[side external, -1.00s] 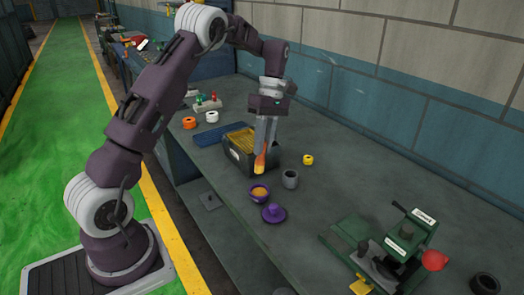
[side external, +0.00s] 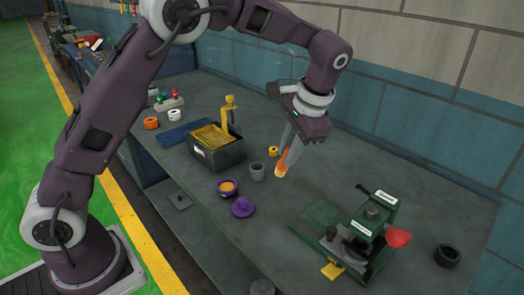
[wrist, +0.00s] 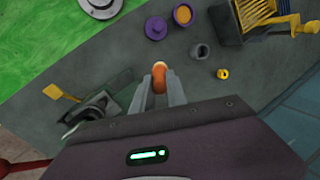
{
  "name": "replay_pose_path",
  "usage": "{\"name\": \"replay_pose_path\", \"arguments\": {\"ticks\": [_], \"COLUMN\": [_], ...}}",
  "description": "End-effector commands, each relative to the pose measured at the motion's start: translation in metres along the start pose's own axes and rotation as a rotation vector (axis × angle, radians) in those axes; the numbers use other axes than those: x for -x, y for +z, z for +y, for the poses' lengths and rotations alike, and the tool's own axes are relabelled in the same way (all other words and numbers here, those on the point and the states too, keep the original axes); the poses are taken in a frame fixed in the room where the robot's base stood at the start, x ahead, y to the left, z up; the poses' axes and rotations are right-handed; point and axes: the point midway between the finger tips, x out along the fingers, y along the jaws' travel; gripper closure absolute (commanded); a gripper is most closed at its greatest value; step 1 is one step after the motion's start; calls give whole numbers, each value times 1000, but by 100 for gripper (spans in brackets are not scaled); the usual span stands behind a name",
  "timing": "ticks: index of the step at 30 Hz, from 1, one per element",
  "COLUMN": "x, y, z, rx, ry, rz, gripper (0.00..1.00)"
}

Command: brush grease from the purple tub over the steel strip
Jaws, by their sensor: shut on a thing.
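My gripper (side external: 288,150) is shut on a brush with an orange handle (side external: 284,158) and a pale yellow tip, tilted and pointing down above the bench. The brush (wrist: 159,78) also shows between the fingers in the wrist view. The purple tub (side external: 228,188) stands open, with orange-yellow grease in it, left of my gripper; it also shows in the wrist view (wrist: 183,14). Its purple lid (side external: 242,207) lies beside it. A green clamp-like machine (side external: 355,230) stands to the right of my gripper. I cannot make out the steel strip clearly.
A grey cup (side external: 257,171) and a yellow ring (side external: 273,151) stand close to the brush. A black bin (side external: 222,155) with yellow contents is behind the tub. A red knob (side external: 398,238) juts from the machine, and a black ring (side external: 447,255) lies at right.

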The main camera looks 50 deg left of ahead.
Motion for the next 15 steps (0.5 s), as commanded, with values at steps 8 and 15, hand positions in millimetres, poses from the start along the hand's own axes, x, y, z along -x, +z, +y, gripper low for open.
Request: {"name": "replay_pose_path", "arguments": {"ticks": [8,15], "x": [3,3], "y": [-47,-55], "z": [98,120], "rx": [-665,-810], "ry": [-91,-118], "rz": [209,253], "gripper": [100,100]}}
